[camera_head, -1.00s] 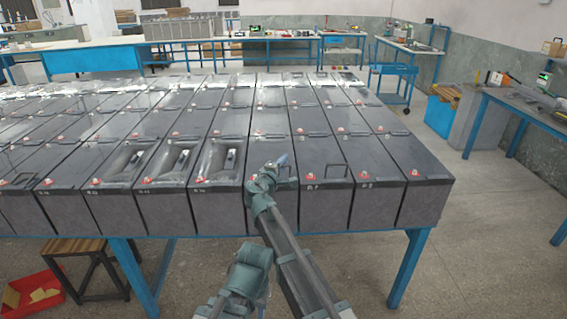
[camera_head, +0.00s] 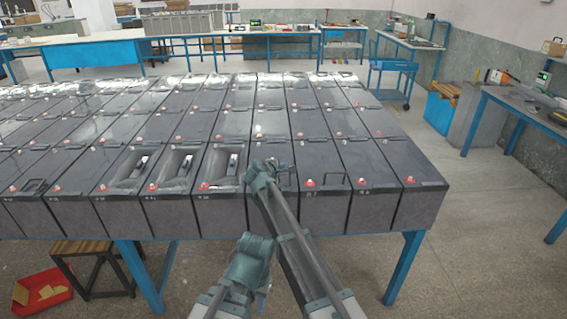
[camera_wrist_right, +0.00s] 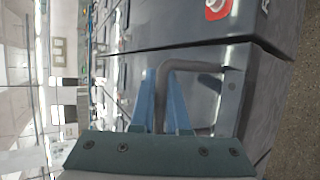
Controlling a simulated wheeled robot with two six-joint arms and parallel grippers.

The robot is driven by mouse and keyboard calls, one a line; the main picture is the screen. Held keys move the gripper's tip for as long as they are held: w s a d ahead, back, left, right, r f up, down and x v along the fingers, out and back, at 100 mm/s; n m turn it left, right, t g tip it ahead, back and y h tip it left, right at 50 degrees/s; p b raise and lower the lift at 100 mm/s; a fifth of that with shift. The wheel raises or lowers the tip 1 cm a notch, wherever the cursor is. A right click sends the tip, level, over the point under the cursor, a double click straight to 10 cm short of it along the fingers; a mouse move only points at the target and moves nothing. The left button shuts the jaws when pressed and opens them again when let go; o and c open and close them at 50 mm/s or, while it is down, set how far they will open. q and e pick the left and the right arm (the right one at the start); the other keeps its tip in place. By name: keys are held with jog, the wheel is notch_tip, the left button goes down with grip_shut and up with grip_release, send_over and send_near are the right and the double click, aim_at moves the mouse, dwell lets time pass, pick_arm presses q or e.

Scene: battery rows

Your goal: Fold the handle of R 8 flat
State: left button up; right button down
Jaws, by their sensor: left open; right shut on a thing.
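The battery (camera_head: 284,207) behind my right arm, just left of the one whose label looks like R 7, seems to be R 8; its own label is hidden. Its grey handle (camera_wrist_right: 193,65) stands up from the lid in the right wrist view. My right gripper (camera_wrist_right: 165,105), with blue fingers, is shut on one leg of this handle. In the head view my right gripper (camera_head: 275,167) covers most of the handle and part of the lid. My left gripper (camera_head: 249,262) is lower, in front of the table edge, apart from the batteries; its fingers are hard to make out.
Rows of dark batteries fill the blue-legged table (camera_head: 402,268). The battery to the right (camera_head: 322,208) has a raised handle. Several batteries to the left have shiny recessed lids. A stool (camera_head: 92,262) and a red box (camera_head: 42,290) stand at lower left.

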jog(key=shift+w+f+n+g+p, duration=0.3)
jog(key=shift+w+g+p, duration=0.1)
jog(key=shift+g+p, duration=0.45)
jog(key=shift+f, duration=0.1)
jog(key=c, duration=0.9)
grip_release()
